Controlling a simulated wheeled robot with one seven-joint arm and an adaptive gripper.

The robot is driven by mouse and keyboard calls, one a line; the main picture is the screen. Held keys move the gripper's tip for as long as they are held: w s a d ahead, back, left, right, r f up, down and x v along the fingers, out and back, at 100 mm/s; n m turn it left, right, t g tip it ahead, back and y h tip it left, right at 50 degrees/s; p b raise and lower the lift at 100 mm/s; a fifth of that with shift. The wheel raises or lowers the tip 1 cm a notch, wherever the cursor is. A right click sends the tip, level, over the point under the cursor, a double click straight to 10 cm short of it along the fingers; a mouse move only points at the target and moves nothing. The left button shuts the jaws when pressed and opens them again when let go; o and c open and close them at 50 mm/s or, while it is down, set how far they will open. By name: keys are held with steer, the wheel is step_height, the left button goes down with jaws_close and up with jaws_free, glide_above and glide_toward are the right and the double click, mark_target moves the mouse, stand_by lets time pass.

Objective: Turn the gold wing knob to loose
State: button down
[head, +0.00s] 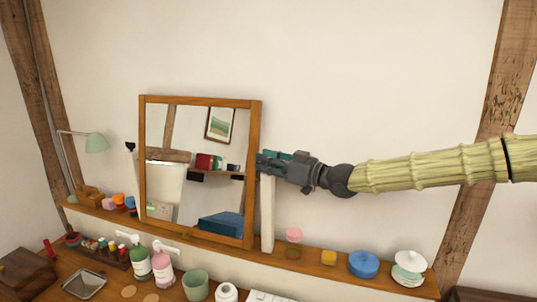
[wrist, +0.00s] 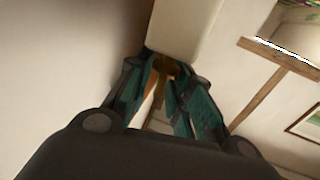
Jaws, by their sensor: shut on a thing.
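A wood-framed mirror (head: 200,103) stands on the wall shelf, with a pale upright post (head: 268,215) at its right side. My gripper (head: 265,161) reaches in from the right to the top of this post, beside the mirror's right frame edge. In the wrist view my gripper (wrist: 165,92) has its teal-lined fingers closed around the gold wing knob (wrist: 163,66), which shows as a small brownish-gold piece against the pale post (wrist: 185,28). The fingers hide most of the knob. In the head view the knob is hidden behind the gripper. The knob's turn angle cannot be told.
The shelf (head: 320,272) holds a pink-topped jar (head: 293,236), a yellow block (head: 328,257), a blue pot (head: 363,264) and a white lidded dish (head: 410,264) below my arm. Pump bottles (head: 162,268) and a green cup (head: 196,286) stand below. The wall above is clear.

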steer(key=r+n+g+p, duration=0.1)
steer(key=p, duration=0.2)
steer(key=shift+w+y+p, duration=0.15)
steer(key=shift+y+p, duration=0.25)
steer(key=shift+f+n+g+p, duration=0.2)
steer(key=shift+n+g+p, duration=0.3)
steer(key=shift+g+p, duration=0.45)
steer(key=shift+f+n+g+y+p, duration=0.1)
steer(key=shift+n+g+y+p, duration=0.2)
steer(key=shift+g+y+p, duration=0.15)
steer(key=shift+f+g, duration=0.25)
steer(key=shift+g, duration=0.05)
steer(key=c, duration=1.6)
jaws_free()
steer(key=shift+d, duration=0.15)
steer(key=v, duration=1.2)
steer(key=shift+d+f, duration=0.1)
steer(key=shift+d, duration=0.05)
